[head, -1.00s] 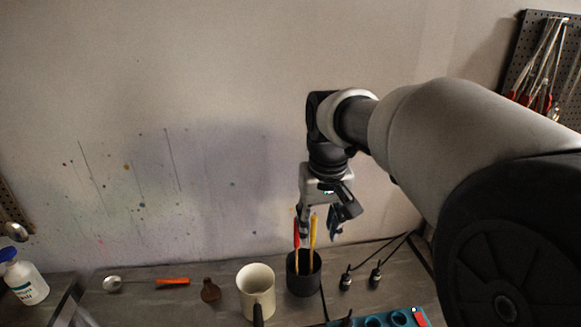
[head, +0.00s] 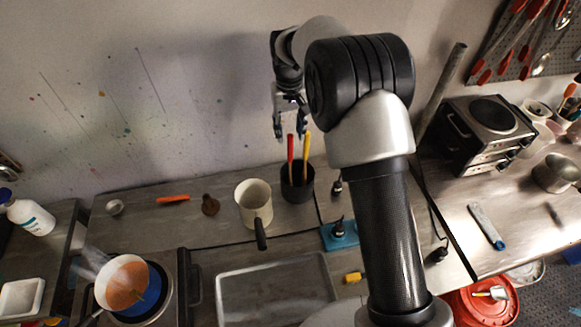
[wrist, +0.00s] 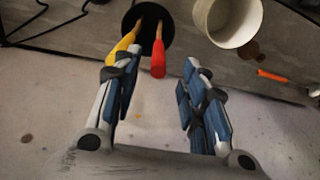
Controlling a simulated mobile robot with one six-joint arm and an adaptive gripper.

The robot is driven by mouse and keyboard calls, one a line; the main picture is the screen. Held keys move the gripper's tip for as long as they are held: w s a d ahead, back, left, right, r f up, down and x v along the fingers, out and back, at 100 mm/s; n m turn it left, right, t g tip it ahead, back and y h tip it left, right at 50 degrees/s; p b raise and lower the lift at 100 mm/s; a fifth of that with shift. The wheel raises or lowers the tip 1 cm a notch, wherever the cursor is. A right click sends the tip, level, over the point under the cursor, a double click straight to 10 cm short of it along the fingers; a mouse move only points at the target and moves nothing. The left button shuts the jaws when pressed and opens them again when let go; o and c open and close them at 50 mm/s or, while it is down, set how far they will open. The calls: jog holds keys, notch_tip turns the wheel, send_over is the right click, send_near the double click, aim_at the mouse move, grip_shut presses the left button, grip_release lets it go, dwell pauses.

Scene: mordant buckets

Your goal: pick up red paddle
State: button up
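The red paddle (head: 291,155) stands in a black cup (head: 297,190) near the wall, red handle end up. A yellow-handled one (head: 306,148) stands just right of it. My gripper (head: 290,131) is open and empty, just above the handle tops. In the wrist view, the red handle (wrist: 158,60) shows between my gripper's (wrist: 160,65) spread fingertips, apart from both. The yellow handle (wrist: 124,45) is close to the left finger and partly behind it. The paddles' lower ends are hidden in the cup.
A cream pot (head: 253,203) with a black handle stands just left of the cup. A brown object (head: 210,205) and an orange-handled tool (head: 173,199) lie further left. A grey tray (head: 277,290) lies in front. The wall is close behind.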

aim_at(290, 160)
notch_tip(290, 160, down, 9)
jog(key=shift+d+f, duration=0.1)
jog(key=shift+f, duration=0.1)
dwell(0.3)
grip_shut()
dwell(0.4)
